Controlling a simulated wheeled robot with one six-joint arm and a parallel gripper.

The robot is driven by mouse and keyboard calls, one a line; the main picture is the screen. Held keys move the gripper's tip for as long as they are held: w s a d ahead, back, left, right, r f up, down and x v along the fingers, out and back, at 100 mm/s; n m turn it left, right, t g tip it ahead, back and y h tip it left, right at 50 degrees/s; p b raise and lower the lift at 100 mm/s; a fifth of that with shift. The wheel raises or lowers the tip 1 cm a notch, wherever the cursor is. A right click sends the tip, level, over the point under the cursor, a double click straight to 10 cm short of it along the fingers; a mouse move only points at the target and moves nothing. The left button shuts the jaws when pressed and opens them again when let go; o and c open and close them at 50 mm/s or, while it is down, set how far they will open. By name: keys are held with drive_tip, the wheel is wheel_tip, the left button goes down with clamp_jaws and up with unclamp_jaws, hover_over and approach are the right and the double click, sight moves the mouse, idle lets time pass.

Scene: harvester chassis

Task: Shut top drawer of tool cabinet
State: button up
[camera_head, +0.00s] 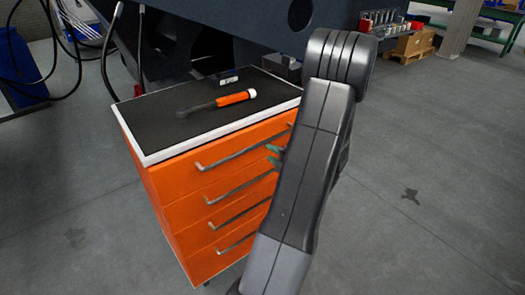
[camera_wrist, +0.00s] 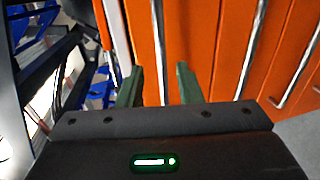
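The orange tool cabinet (camera_head: 180,225) stands left of centre in the head view. Its top drawer (camera_head: 220,172) sits under the white-edged top and looks flush or nearly flush with the drawers below; a small gap cannot be ruled out. The top drawer's handle (camera_head: 230,156) is a long metal bar. It also shows in the wrist view (camera_wrist: 157,40), between my green fingertips. My gripper (camera_wrist: 160,72) is open, its fingers apart on either side of the bar in the picture. In the head view, my gripper (camera_head: 274,154) is at the drawer front, partly hidden by my arm. Contact cannot be told.
An orange-handled tool (camera_head: 235,98) lies on the cabinet's black top. Lower drawers with bar handles (camera_head: 238,190) are below. A large dark machine body (camera_head: 240,25) overhangs behind the cabinet. Hanging cables (camera_head: 108,50) are at left.

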sight(258, 146)
drive_tip(key=v, duration=0.4)
drive_tip(key=shift+a, duration=0.1)
drive_tip(key=p+x, duration=0.1)
drive_tip(key=x, duration=1.3)
drive_tip(key=shift+s+d, duration=0.25)
